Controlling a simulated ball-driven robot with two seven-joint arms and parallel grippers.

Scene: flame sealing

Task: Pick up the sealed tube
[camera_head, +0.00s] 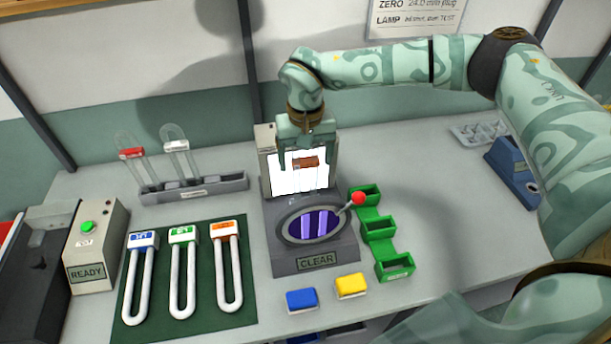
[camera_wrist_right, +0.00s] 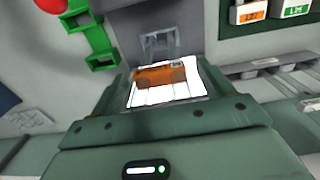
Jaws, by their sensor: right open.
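An orange-brown piece (camera_head: 305,162) shows against a lit white panel (camera_head: 290,182) at the back of the grey station. It may be the cap of the sealed tube; a clear body cannot be made out against the glare. In the right wrist view the orange-brown piece (camera_wrist_right: 160,76) lies before the bright panel (camera_wrist_right: 196,88). My right gripper (camera_head: 308,166) points down in front of the panel, open, with its fingers on either side of the piece. I cannot tell whether they touch it. My left gripper is not in view.
The station has a purple round window (camera_head: 314,224), a red-knobbed lever (camera_head: 358,198) and a CLEAR plate. Green bins (camera_head: 378,228) stand to its right. Left are a rack (camera_head: 193,189) with two clear tubes, a green mat (camera_head: 199,307) with U-shaped pieces, and a READY box (camera_head: 95,246).

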